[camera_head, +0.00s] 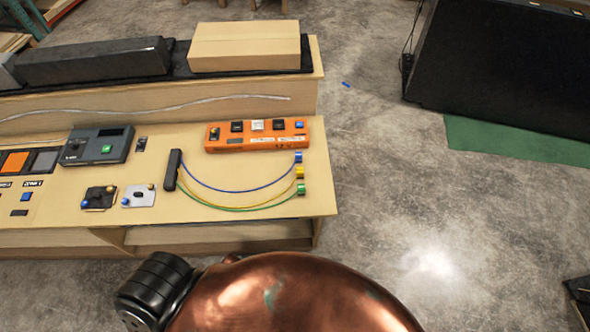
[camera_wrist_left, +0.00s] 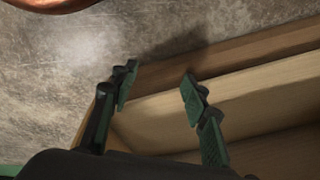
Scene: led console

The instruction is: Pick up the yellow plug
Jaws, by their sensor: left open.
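The yellow plug (camera_head: 300,172) lies near the right edge of the wooden table, between the blue plug (camera_head: 298,157) above it and the green plug (camera_head: 301,189) below it. A yellow cable runs from it to a black block (camera_head: 174,170) on the left. My left gripper (camera_wrist_left: 157,88) shows only in the left wrist view, its two fingers apart with nothing between them. Wooden boards and concrete floor lie beyond the fingers; no plug shows there. My right gripper is in neither view.
An orange power box (camera_head: 257,135) sits behind the plugs on the table (camera_head: 230,205). A grey console (camera_head: 97,146) and two small switch plates stand to the left. A cardboard box (camera_head: 245,47) rests on the raised back shelf.

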